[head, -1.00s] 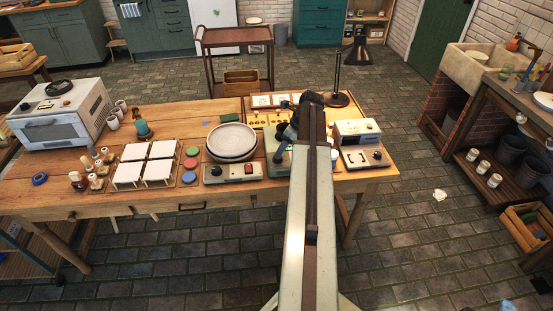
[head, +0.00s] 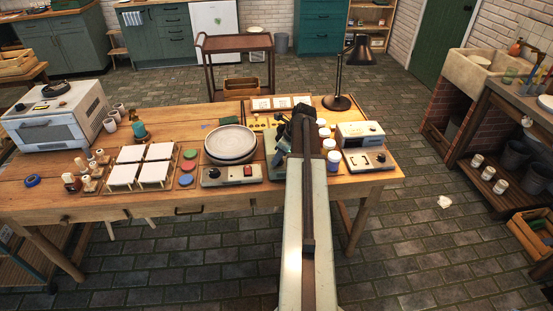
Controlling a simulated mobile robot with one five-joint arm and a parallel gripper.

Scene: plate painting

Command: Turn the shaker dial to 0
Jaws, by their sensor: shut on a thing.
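My gripper (head: 300,122) is at the far end of my arm, over the right part of the wooden table. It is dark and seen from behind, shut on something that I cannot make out. My arm hides its fingertips. A pale green board or device (head: 273,150) shows partly just left of my arm, close to the gripper. No dial reading is legible, and I cannot tell which is the shaker.
Several white-lidded jars (head: 332,158) stand close along my arm's right side. A black desk lamp (head: 338,102) stands behind them, near a white device (head: 360,134). White tiles (head: 124,174) and a small oven (head: 58,118) are at the left on the wooden table (head: 120,207).

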